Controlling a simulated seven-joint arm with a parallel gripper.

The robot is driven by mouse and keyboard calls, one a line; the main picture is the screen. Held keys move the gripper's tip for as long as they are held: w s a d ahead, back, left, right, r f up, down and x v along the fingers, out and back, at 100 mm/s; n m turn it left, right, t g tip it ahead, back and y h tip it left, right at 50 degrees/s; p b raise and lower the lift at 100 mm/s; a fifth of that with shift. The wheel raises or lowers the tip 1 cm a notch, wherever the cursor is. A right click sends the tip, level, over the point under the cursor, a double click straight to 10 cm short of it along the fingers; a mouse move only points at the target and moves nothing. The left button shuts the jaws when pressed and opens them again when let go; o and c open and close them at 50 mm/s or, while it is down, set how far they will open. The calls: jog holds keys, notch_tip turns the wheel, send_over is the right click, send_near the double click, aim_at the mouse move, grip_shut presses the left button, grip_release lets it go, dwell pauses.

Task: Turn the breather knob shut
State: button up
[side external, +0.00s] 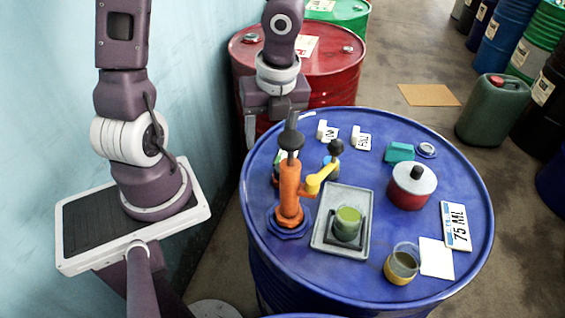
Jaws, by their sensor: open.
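I cannot tell for sure which part is the breather knob. An orange pump (289,192) stands upright at the left of the blue drum top (392,125), with a dark grey top piece (291,138). A yellow arm (318,180) reaches from it toward a black ball (336,146) at the upper right. My gripper (274,118) hangs behind and above the pump, open and empty, near the drum's far left edge. The pump's top partly overlaps the gripper in this view, so the gap between them is unclear.
A grey tray (328,198) holds a green cup (347,216). A red drum (335,75) stands behind.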

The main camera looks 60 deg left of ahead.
jog(key=w+m+h, duration=0.1)
jog(key=w+d+f+m, duration=0.1)
jog(key=m, duration=0.1)
jog(key=shift+f+h, duration=0.2)
jog(key=shift+h, duration=0.2)
jog(key=shift+w+d+f+m, duration=0.1)
jog(key=shift+w+f+m, duration=0.05)
jog(key=shift+f+m, duration=0.25)
notch_tip(320, 180, down, 6)
jog(key=shift+f, duration=0.15)
jog(key=shift+c, duration=0.3)
grip_shut()
